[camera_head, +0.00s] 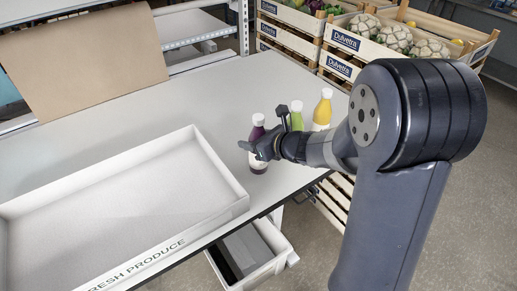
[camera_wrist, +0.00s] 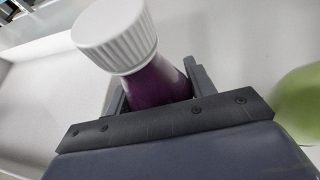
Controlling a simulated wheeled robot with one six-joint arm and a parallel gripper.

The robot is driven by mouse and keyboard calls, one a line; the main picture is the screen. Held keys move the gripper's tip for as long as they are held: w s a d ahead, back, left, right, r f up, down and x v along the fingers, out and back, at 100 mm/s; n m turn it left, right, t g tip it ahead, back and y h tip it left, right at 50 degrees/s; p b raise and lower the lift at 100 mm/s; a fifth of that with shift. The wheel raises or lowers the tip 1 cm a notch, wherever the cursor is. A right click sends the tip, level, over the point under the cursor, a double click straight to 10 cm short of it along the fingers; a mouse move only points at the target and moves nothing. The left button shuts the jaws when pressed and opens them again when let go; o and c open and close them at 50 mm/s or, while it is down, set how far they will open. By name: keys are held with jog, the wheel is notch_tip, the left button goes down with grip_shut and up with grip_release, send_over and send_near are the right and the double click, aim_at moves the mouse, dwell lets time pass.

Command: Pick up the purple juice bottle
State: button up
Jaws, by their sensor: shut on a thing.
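The purple juice bottle (camera_head: 257,131) has a white cap and stands upright on the grey table, next to the right wall of the white tray. My gripper (camera_head: 262,147) is at the bottle and covers part of its middle in the head view. In the wrist view the purple bottle (camera_wrist: 155,84) with its ribbed white cap sits between the two fingers of my gripper (camera_wrist: 152,88). The gripper is shut on the bottle. The lower part of the bottle is hidden in the wrist view.
A green bottle (camera_head: 296,118) and a yellow bottle (camera_head: 322,110) stand just right of the purple one. The white "FRESH PRODUCE" tray (camera_head: 215,160) fills the table's front left. Crates of vegetables (camera_head: 345,40) stand behind. The table's middle (camera_head: 190,105) is clear.

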jog(key=c, duration=0.6)
jog(key=shift+r, duration=0.15)
